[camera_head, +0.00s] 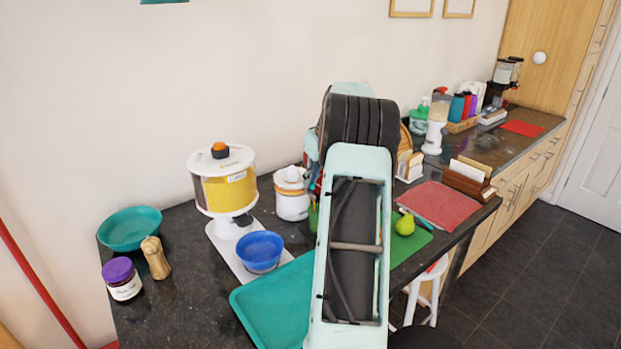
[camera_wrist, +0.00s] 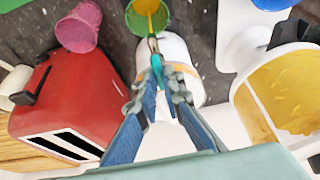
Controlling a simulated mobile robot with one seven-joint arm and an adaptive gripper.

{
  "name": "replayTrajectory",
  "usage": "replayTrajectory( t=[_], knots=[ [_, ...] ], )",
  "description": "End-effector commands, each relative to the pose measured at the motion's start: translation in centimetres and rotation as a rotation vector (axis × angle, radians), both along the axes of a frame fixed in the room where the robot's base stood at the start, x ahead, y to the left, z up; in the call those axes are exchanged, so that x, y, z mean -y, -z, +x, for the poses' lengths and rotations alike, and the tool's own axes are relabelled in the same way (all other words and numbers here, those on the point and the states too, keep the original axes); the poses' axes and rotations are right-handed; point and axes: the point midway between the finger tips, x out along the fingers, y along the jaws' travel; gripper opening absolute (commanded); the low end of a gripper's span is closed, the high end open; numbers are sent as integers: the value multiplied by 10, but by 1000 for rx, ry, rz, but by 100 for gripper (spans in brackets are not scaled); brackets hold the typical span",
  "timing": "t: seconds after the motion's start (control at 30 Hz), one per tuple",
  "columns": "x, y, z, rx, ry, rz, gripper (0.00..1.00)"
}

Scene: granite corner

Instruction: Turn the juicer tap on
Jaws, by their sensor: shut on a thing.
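The juicer (camera_head: 228,190) has a yellow drum, a white lid and an orange-and-black knob, and stands left of my arm in the head view. Its yellow drum (camera_wrist: 290,92) is at the right of the wrist view, with a dark part (camera_wrist: 287,33) near the blue bowl; I cannot tell if this is the tap. The blue bowl (camera_head: 260,250) sits at the juicer's front. My arm hides the gripper in the head view.
A red toaster (camera_wrist: 55,100), a pink cup (camera_wrist: 78,27) and a white canister (camera_head: 291,195) stand close by. A teal tray (camera_head: 272,305), teal bowl (camera_head: 135,229), pepper mill (camera_head: 155,257) and purple-lidded jar (camera_head: 122,279) stand on the dark counter. A pear (camera_head: 405,225) is right of my arm.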

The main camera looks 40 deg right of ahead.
Motion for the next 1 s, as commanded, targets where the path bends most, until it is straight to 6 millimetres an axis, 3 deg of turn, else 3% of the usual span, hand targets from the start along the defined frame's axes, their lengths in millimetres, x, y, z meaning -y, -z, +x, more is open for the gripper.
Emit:
replayTrajectory(
  t=[0.13,0.17,0.3,0.67,1.0],
  knots=[
    [1,-1,0,2,-1,-4,0],
    [1,-1,0,2,-1,-4,10],
    [1,-1,0,2,0,-2,25],
    [0,-5,-2,1,1,-2,25],
    [-1,-65,-26,3,2,-4,25]
  ],
)
